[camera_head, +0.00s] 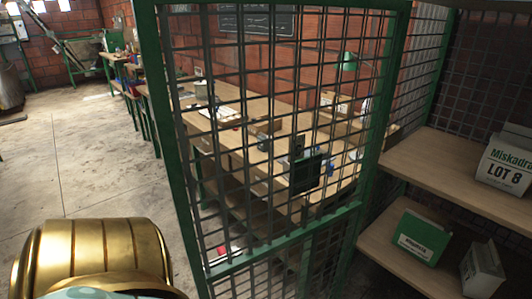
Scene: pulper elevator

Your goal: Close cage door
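The cage door (290,243) has a green metal frame with dark wire mesh and fills the middle of the head view. It stands upright, with its left edge free against the open floor and its right edge beside the shelves. A dark green lock box (307,173) is on the mesh at about mid-height. The door's lower end is cut off by the picture edge. Neither of my grippers shows.
Wooden shelves (425,165) at the right hold a "LOT 8" box (507,165) and a green-and-white box (421,236). A workbench (235,130) with a green lamp (349,62) stands behind the mesh along a brick wall. The concrete floor (75,150) at the left is mostly clear.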

